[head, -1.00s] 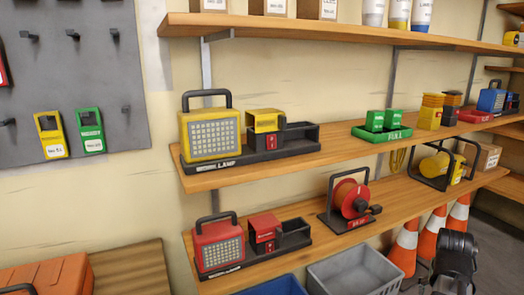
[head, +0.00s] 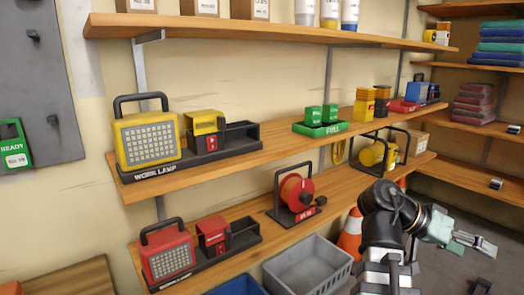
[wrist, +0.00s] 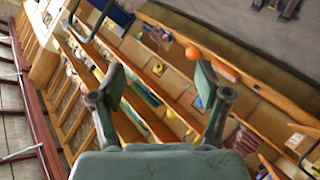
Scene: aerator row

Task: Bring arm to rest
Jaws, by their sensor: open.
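My gripper (wrist: 160,84) shows in the wrist view with its two fingers spread wide and nothing between them. In the head view my gripper (head: 474,244) is at the lower right, at the end of my dark and pale arm. It is held out in the air, in front of the shelves and apart from them. Behind the fingers, the wrist view shows long wooden shelves far off and tilted.
A yellow work lamp (head: 149,142) and green packs (head: 322,114) stand on the middle shelf. A red lamp (head: 167,254) and a cable reel (head: 297,194) stand on the lower shelf. A grey bin (head: 308,266) and an orange cone (head: 350,238) are near my arm.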

